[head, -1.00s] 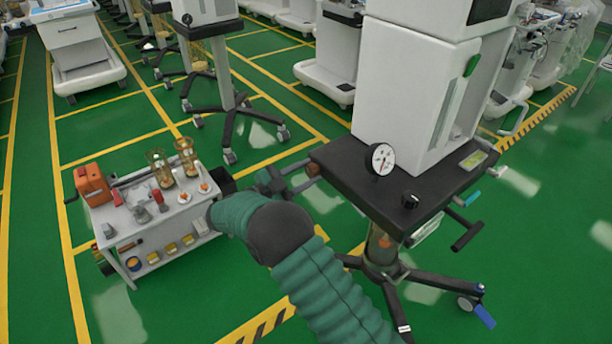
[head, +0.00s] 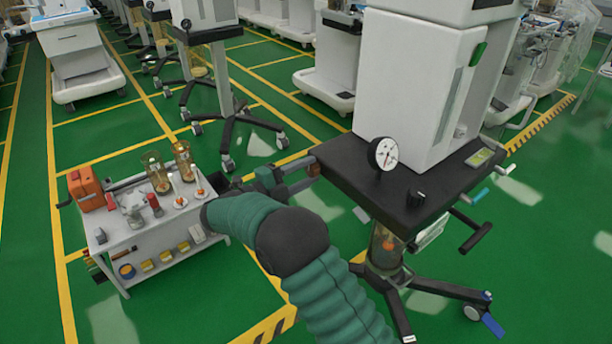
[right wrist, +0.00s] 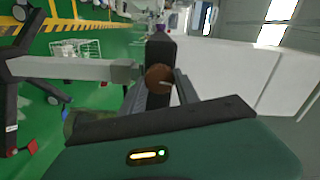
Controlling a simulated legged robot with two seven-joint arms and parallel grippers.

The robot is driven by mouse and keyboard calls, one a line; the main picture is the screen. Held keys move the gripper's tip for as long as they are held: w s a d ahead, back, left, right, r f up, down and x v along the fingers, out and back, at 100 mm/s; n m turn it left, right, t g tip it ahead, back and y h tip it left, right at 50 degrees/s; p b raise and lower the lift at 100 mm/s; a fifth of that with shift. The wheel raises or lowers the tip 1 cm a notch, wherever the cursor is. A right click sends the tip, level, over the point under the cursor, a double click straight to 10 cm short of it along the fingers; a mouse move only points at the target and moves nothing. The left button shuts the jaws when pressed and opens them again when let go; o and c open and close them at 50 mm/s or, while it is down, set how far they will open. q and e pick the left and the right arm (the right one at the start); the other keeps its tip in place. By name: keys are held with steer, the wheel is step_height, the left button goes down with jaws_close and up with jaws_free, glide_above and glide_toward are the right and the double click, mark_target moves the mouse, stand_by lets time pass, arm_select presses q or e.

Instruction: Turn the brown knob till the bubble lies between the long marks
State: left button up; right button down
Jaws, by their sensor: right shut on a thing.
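The brown knob (head: 313,167) sticks out from the left edge of the cart's black top (head: 345,178). My right gripper (head: 300,181) is at that edge, shut on the knob. In the right wrist view the round brown knob (right wrist: 158,79) shows between the grey jaws. A small yellow-green level vial (head: 480,157) lies on the black top at the right, beside the white cabinet. It is too small to tell where its bubble lies against the marks. My left gripper is not in view.
A round white dial gauge (head: 385,154) and a black knob (head: 416,198) stand on the black top. A low white bench (head: 150,240) with an orange box (head: 86,190) and glass cylinders stands at the left. Green floor (head: 190,310) lies open in front.

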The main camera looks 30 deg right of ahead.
steer(key=shift+f, duration=0.1)
stand_by(0.4)
steer(key=c, duration=0.9)
jaws_free()
steer(key=s+a+p, duration=0.1)
steer(key=a+p, duration=0.2)
steer(key=a, duration=1.3)
steer(key=shift+s+a, duration=0.15)
steer(key=shift+a, duration=0.25)
